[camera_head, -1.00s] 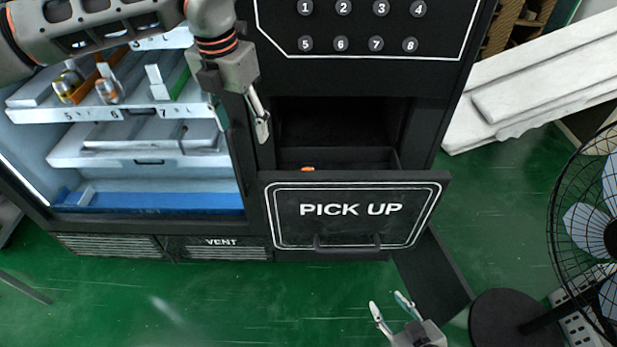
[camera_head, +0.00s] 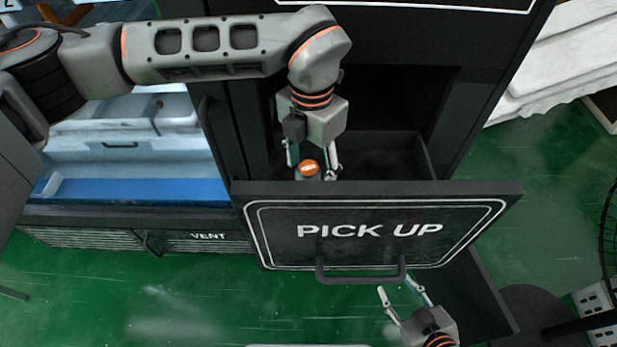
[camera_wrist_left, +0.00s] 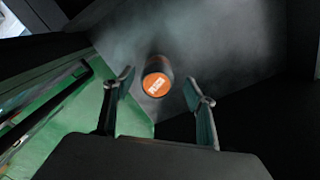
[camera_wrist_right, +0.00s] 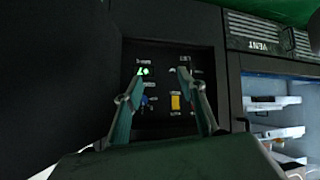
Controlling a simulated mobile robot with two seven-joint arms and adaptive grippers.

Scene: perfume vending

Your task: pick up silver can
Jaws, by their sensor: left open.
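The can (camera_head: 308,169) with an orange top and a greyish side is in the open pick-up drawer, behind the front panel (camera_head: 270,225). Its lower part is hidden in the head view. In the left wrist view the can (camera_wrist_left: 157,68) is just ahead of the fingertips, roughly between them. My left gripper (camera_head: 312,164) is open and points down into the drawer around the can's top; contact cannot be told. My right gripper (camera_head: 398,286) is open and empty below the drawer handle; its spread fingers also show in the right wrist view (camera_wrist_right: 160,78).
The drawer handle (camera_head: 360,279) sticks out from the front panel. The black machine wall rises behind and left of the drawer, with lit shelves (camera_head: 120,140) further left. A fan base (camera_head: 535,318) stands at right. Green floor lies in front.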

